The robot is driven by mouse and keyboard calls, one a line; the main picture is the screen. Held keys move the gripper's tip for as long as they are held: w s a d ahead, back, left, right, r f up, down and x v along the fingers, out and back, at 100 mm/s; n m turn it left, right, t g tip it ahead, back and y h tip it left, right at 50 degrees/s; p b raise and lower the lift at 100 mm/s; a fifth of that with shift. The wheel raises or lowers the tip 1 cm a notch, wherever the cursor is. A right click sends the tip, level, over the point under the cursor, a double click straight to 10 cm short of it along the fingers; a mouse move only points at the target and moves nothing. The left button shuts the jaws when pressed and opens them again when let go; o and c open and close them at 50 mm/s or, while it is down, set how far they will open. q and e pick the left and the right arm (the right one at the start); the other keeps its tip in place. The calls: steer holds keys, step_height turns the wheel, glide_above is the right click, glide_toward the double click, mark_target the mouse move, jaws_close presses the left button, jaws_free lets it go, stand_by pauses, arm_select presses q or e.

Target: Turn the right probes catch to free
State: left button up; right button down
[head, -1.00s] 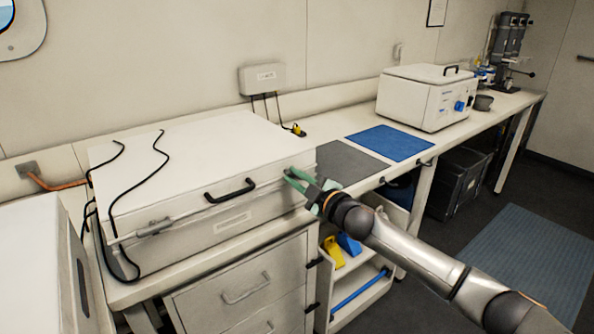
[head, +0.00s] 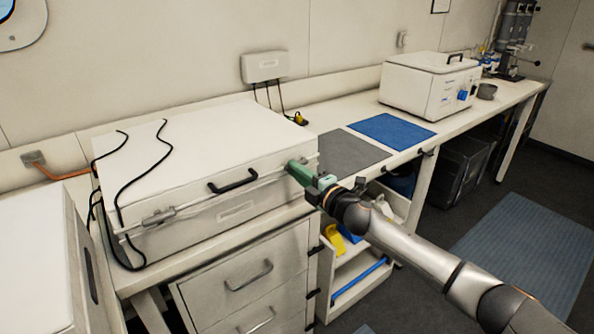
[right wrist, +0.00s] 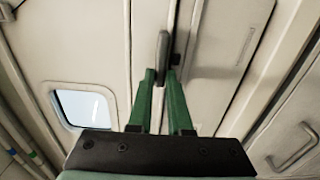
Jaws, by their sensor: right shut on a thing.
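The white incubation box (head: 215,145) stands on the bench with its lid down and a black handle (head: 232,186) on its front. My right gripper (head: 300,170) is at the right end of the box's front. In the right wrist view, its green fingers close on both sides of a narrow grey catch lever (right wrist: 162,50), the right probes catch. The lever stands upright in that picture. In the head view the fingers hide most of this catch. The left catch (head: 158,217) shows at the left of the box's front. My left gripper is not in view.
Black probe cables (head: 143,180) lie over the lid's left part. A grey mat (head: 345,153) and a blue mat (head: 392,131) lie right of the box, before a white bath-like device (head: 425,88). Drawers and an open shelf are below.

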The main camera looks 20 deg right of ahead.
stand_by(0.4)
steer(key=c, duration=0.8)
jaws_free()
steer(key=shift+c, duration=0.2)
steer(key=b+v, duration=0.1)
steer(key=v, duration=1.1)
steer(key=shift+s, duration=0.25)
steer(key=s+a+f+m+g+h+p, duration=0.1)
steer(key=s+a+f+m+g, duration=0.15)
steer(key=s+f+m, duration=0.7)
steer(key=s+a+f+m+g+h+p, duration=0.2)
steer(key=s+a+f+m, duration=0.35)
steer(key=f, duration=0.75)
steer(key=s+d+f+m+g, duration=0.1)
steer(key=s+f+m+g, duration=0.2)
steer(key=s, duration=1.1)
step_height(320, 180, down, 4)
steer(key=shift+s+f+m+h, duration=0.2)
steer(key=shift+m+h, duration=0.2)
steer(key=shift+m, duration=0.6)
